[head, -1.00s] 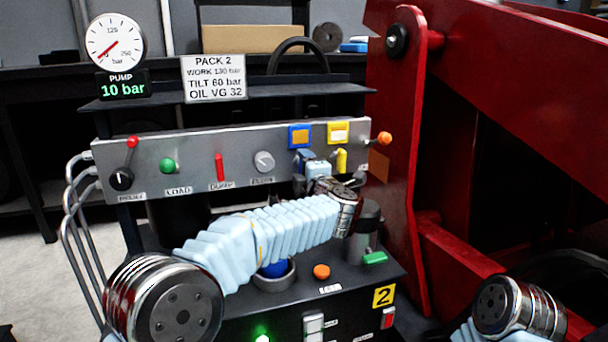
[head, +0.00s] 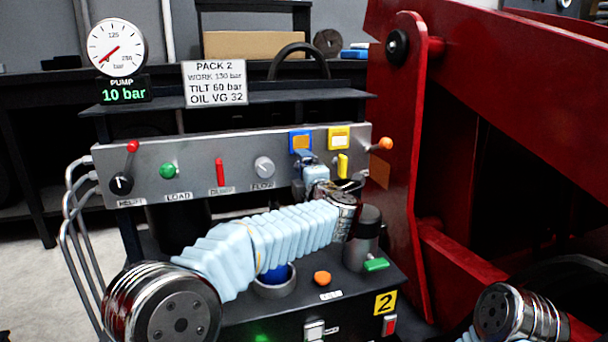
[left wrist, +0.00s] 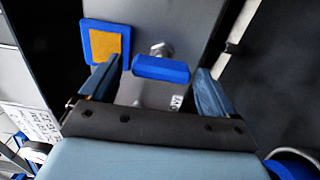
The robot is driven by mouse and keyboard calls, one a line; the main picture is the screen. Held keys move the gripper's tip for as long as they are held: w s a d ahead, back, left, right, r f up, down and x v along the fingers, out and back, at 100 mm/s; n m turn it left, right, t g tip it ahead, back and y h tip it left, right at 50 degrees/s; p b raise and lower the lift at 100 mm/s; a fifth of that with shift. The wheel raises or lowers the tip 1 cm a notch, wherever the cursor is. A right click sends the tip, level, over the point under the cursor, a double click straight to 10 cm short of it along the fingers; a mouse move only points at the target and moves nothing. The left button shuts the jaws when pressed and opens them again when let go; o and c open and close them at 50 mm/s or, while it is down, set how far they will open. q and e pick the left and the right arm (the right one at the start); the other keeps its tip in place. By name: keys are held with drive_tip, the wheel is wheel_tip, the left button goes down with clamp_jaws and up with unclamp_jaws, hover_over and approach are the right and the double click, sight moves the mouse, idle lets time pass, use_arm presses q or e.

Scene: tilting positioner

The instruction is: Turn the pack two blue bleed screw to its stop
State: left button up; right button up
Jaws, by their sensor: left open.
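The pack two blue bleed screw (left wrist: 161,68) shows in the left wrist view as a blue bar-shaped handle on a metal stem. It lies crosswise beyond my left gripper, between the lines of its two fingers. A blue square tag with an orange centre (head: 300,140) sits above that spot on the grey panel; it also shows in the left wrist view (left wrist: 103,45). My left gripper (head: 304,160) is open at the panel below the tag, with a finger either side of the handle and a gap visible. In the head view the gripper hides the screw. My right gripper is out of view.
A yellow handle (head: 342,166) under a yellow tag (head: 339,138) is just right of my left gripper. An orange knob (head: 385,143) stands at the panel's right end. A red frame (head: 405,170) rises close on the right. The pump display (head: 124,95) reads 10 bar.

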use_arm(q)
drive_tip(key=shift+s, duration=0.1)
drive_tip(key=v, duration=1.3)
drive_tip(key=shift+s, duration=0.3)
drive_tip(key=shift+d, duration=0.15)
